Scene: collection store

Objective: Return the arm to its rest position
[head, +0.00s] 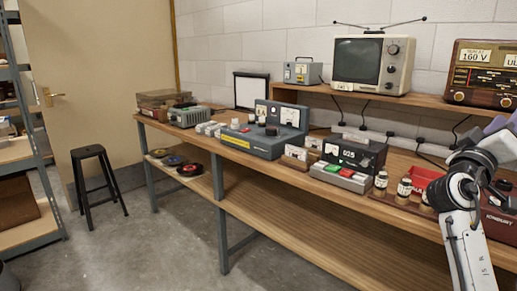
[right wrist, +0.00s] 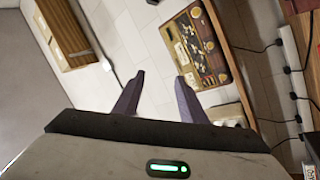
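My right arm (head: 468,225) comes in from the lower right of the head view and reaches up over the right end of the workbench (head: 300,232). My left arm and left gripper are not in view.
The bench holds a blue-grey instrument (head: 262,140), a black meter (head: 352,152), small brown bottles (head: 404,187) and a red bin (head: 425,177) near my arm. A television (head: 372,64) and a radio (head: 482,72) stand on the shelf.

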